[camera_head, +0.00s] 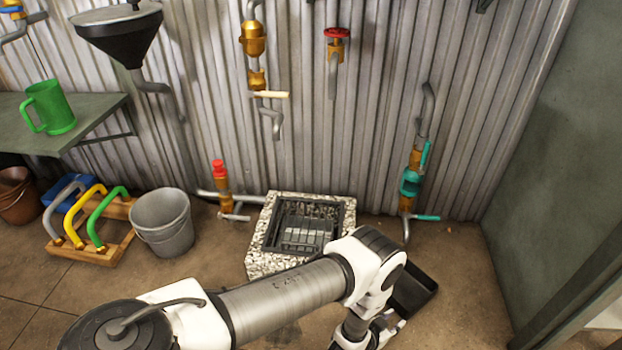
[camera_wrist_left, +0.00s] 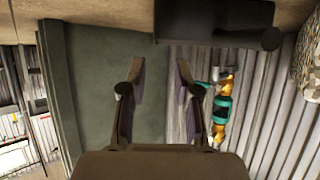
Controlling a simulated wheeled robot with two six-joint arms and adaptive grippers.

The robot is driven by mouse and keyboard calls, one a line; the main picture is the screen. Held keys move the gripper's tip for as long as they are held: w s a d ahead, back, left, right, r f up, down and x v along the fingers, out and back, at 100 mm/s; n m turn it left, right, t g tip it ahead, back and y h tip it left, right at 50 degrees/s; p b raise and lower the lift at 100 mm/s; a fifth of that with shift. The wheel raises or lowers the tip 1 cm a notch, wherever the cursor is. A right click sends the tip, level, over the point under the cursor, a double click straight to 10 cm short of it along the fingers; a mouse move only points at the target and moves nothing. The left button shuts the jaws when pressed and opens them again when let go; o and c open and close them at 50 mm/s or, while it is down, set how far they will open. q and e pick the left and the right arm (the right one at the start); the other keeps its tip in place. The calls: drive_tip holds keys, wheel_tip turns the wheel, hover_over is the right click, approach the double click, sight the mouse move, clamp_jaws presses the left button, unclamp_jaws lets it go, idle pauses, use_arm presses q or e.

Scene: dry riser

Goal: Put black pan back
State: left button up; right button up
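A black pan (camera_head: 414,291) shows in the head view at the lower right, partly hidden behind the end of my left arm. It looks flat and shallow with a raised rim. In the left wrist view a dark shape that looks like the pan (camera_wrist_left: 205,20) crosses the top edge. My left gripper (camera_wrist_left: 160,66) shows in the left wrist view with its two fingers apart and nothing between them. The pan lies beyond and to the side of the fingertips. Whether they touch it I cannot tell. My right gripper is not in view.
A stone-edged drain box (camera_head: 255,262) stands against the corrugated wall. A grey bucket (camera_head: 163,224) and a wooden rack (camera_head: 112,252) with coloured handles are at left. A teal-handled tap (camera_head: 411,183) is at right. A green mug (camera_head: 52,107) stands on a shelf (camera_head: 100,112).

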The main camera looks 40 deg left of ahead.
use_arm(q)
drive_tip(key=s+a+r+n+g+y, duration=0.1)
drive_tip(key=s+a+g+y, duration=0.1)
drive_tip(key=s+a+g, duration=0.45)
drive_tip(key=s+a+r+g, duration=0.1)
drive_tip(key=s+r+g, duration=0.1)
drive_tip(key=s, duration=0.5)
drive_tip(key=s+a+r+n+g, duration=0.1)
drive_tip(key=s+r, duration=0.3)
drive_tip(key=s, duration=0.4)
drive_tip(key=s+a+r+g, duration=0.1)
drive_tip(key=s+r+g, duration=0.2)
drive_tip(key=s, duration=0.5)
drive_tip(key=shift+a+r+n, duration=0.3)
drive_tip(key=shift+a+r, duration=0.1)
drive_tip(key=shift+r, duration=0.1)
